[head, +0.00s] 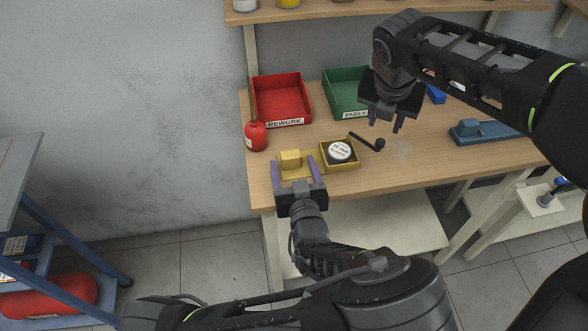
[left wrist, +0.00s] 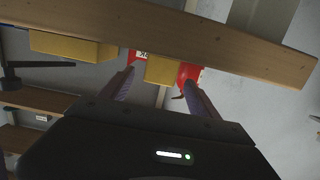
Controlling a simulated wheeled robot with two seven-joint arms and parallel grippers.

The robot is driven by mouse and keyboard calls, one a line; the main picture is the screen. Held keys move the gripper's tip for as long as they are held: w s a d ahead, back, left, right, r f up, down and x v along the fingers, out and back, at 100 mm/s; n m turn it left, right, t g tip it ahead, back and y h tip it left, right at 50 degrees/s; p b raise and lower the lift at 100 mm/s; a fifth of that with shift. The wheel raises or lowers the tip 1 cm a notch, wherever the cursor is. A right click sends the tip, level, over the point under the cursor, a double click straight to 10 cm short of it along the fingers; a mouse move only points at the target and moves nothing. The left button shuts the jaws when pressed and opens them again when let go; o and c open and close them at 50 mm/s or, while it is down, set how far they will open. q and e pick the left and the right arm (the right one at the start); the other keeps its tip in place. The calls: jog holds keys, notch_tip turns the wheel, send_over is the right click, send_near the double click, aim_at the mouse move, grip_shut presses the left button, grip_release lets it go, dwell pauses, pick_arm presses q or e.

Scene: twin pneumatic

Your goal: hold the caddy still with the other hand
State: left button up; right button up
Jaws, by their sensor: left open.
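The yellow caddy (head: 338,164) sits near the table's front left edge. My right gripper (head: 386,121) is open and empty, above the table behind and right of the box.
A black crank with a knob (head: 379,144) lies right of the box. A red oil can (head: 256,136) stands left of it. The red REWORK bin (head: 280,97) and green PASS bin (head: 343,88) are behind. A blue device (head: 480,131) sits at right. The table's front edge (left wrist: 150,38) shows close to my left fingers.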

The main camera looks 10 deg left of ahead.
pick_arm(q)
jog(key=x, duration=0.6)
jog(key=shift+w+a, duration=0.1)
jog(key=shift+w, duration=0.25)
jog(key=shift+c, duration=0.2)
